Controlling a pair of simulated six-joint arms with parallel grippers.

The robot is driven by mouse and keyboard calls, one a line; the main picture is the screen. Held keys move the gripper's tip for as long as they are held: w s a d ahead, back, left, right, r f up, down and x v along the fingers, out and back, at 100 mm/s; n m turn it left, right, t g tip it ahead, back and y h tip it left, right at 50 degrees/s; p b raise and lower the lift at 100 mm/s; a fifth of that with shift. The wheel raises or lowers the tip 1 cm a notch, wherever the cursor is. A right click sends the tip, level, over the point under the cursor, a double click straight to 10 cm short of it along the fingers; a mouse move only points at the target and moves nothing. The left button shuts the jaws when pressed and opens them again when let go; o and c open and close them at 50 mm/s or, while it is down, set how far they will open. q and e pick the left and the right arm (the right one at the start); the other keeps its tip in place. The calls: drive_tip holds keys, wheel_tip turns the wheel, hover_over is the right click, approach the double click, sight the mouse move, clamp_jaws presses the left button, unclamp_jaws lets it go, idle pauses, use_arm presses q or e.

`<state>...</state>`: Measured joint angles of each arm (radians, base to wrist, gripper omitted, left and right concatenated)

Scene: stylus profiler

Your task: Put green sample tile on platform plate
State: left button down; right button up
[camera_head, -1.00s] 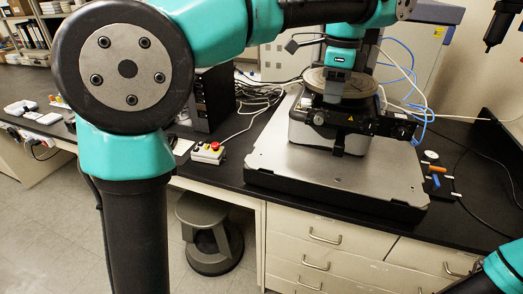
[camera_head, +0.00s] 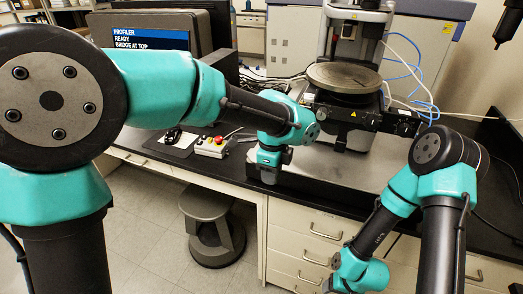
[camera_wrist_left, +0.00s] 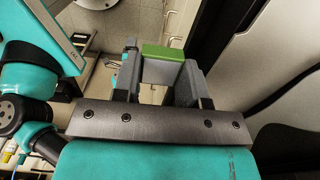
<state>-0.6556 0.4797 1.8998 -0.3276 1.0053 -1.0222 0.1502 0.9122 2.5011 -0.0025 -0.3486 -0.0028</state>
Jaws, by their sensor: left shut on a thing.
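The green sample tile (camera_wrist_left: 163,51) shows in the left wrist view between the two fingers of my left gripper (camera_wrist_left: 160,73), which is shut on it. In the head view my left gripper (camera_head: 267,180) points down at the front left edge of the profiler's base; the tile cannot be made out there. The round platform plate (camera_head: 343,78) is on the profiler, behind and to the right of my left gripper and apart from it. No tile can be seen on it. My right arm comes in at the lower right; its gripper's fingers are not visible.
The profiler's wide metal base (camera_head: 365,175) covers much of the bench, with blue and white cables behind. A control box with a red button (camera_head: 212,146) sits to the left. A monitor (camera_head: 150,38) stands behind my left arm. A grey stool (camera_head: 212,225) is on the floor.

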use_arm(q)
drive_tip(key=w, duration=0.5)
drive_tip(key=w+f, duration=0.1)
drive_tip(key=w, duration=1)
drive_tip(key=shift+f, duration=0.2)
drive_tip(key=shift+f, duration=1.75)
drive_tip(key=shift+f, duration=0.2)
drive_tip(key=c, duration=0.7)
unclamp_jaws()
drive_tip(key=shift+r, duration=0.15)
